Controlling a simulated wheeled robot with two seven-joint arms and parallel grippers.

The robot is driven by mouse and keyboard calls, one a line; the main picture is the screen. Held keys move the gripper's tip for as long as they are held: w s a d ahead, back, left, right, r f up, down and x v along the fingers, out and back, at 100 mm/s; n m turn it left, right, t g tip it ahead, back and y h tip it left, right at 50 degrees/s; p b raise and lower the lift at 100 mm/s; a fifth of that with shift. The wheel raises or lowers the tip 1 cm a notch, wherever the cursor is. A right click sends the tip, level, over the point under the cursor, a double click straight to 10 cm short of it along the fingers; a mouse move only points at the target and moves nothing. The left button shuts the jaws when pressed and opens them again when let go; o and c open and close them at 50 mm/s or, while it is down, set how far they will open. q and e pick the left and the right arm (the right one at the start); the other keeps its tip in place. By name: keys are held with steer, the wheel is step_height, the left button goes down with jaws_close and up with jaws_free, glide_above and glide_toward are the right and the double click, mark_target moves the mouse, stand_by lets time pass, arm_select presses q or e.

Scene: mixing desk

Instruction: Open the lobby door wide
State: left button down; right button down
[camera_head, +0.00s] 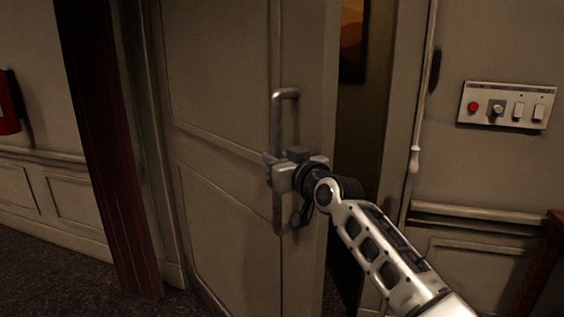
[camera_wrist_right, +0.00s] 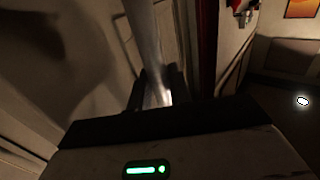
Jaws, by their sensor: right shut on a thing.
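The lobby door (camera_head: 225,120) is a pale panelled door standing ajar, with a dark gap along its right edge. A vertical grey bar handle (camera_head: 277,120) is fixed near that edge. My right gripper (camera_head: 272,176) is shut on the handle at about its middle. In the right wrist view the handle (camera_wrist_right: 145,45) runs down between the fingers of my right gripper (camera_wrist_right: 157,95). My left gripper is in neither view.
A wall panel (camera_head: 507,105) with a red button and switches is right of the doorway. A dark red curtain (camera_head: 105,150) hangs left of the door. A red object (camera_head: 8,105) is on the left wall. A picture (camera_head: 352,40) shows through the gap. A wooden piece of furniture (camera_head: 545,265) stands at the lower right.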

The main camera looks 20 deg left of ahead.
steer(key=shift+s+a, duration=0.15)
steer(key=shift+a, duration=0.05)
steer(key=c, duration=1.3)
jaws_free()
steer(key=shift+a, duration=0.15)
steer(key=shift+c, duration=0.2)
